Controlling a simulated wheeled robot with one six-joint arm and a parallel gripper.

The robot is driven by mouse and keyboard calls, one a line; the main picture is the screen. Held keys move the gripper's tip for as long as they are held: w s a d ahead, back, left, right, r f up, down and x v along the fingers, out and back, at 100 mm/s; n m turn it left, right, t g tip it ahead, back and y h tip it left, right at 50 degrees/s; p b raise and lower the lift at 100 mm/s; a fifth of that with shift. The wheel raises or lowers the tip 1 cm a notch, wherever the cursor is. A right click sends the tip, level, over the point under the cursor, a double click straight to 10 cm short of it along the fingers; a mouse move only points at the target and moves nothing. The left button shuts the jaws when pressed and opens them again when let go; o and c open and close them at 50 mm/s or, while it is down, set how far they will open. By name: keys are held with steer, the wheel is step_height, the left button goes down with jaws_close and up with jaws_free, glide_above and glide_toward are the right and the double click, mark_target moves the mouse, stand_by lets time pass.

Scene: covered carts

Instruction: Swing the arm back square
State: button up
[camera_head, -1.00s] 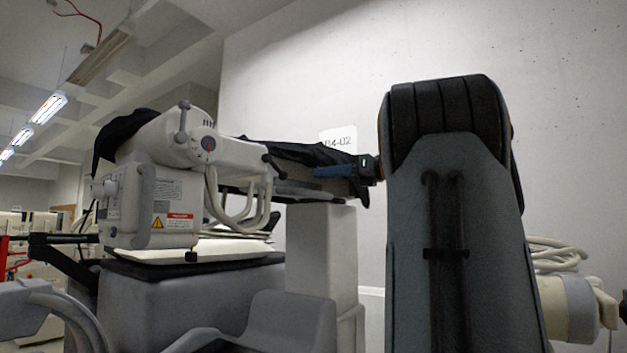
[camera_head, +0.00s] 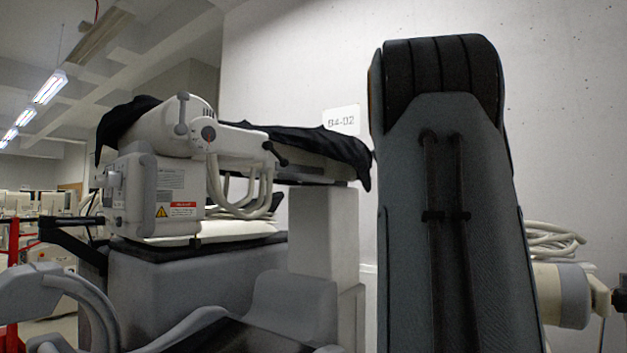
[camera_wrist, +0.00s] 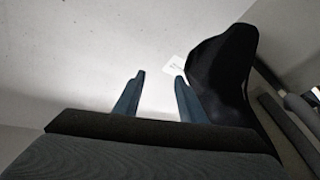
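My arm (camera_head: 446,190) stands upright in the right half of the head view, a dark grey link with a black ribbed top. My gripper is hidden in that view. In the wrist view my gripper (camera_wrist: 160,78) shows two blue-grey fingers apart, with nothing between them and the pale wall beyond. A black cover (camera_wrist: 222,70) hangs just right of the right finger, and I cannot tell whether they touch. In the head view a black cover (camera_head: 310,145) lies over the top of a white and grey machine (camera_head: 135,195), left of my arm.
A wall sign (camera_head: 341,120) reads B4-02 behind the machine. A grey and white cylinder with coiled hoses (camera_head: 560,290) is right of my arm. A red frame (camera_head: 12,290) stands at the far left. The wall (camera_head: 560,130) looks bare above the hoses.

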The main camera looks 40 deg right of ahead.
mark_target(320, 178)
steer(key=w+a+f+m+y+p, duration=0.1)
steer(key=w+a+f+m+y, duration=0.6)
steer(key=f+m, duration=0.3)
steer(key=w+a+m+t+y, duration=0.1)
steer(key=a+y, duration=0.1)
steer(key=a, duration=0.1)
steer(key=w+a+m+t+y, duration=0.1)
steer(key=w+a, duration=0.1)
steer(key=a, duration=0.1)
steer(key=w+a+m+t+y+p, duration=0.1)
steer(key=w+a+y, duration=0.1)
steer(key=a, duration=0.1)
steer(key=shift+a+f+m+y, duration=0.2)
steer(key=shift+a+m+y, duration=0.1)
steer(key=shift+m, duration=0.1)
steer(key=shift+w+a+r, duration=0.1)
steer(key=shift+w+a, duration=0.05)
steer(key=shift+a, duration=0.15)
steer(key=shift+w+a+r+t+y, duration=0.15)
steer(key=shift+w+a+t+y, duration=0.2)
steer(key=shift+w, duration=0.4)
steer(key=shift+w+d+p, duration=0.15)
steer(key=shift+w+p, duration=0.25)
steer(key=shift+p, duration=0.05)
steer(key=p+x, duration=0.2)
steer(key=x, duration=0.4)
steer(key=shift+w, duration=0.3)
steer(key=shift+d, duration=0.1)
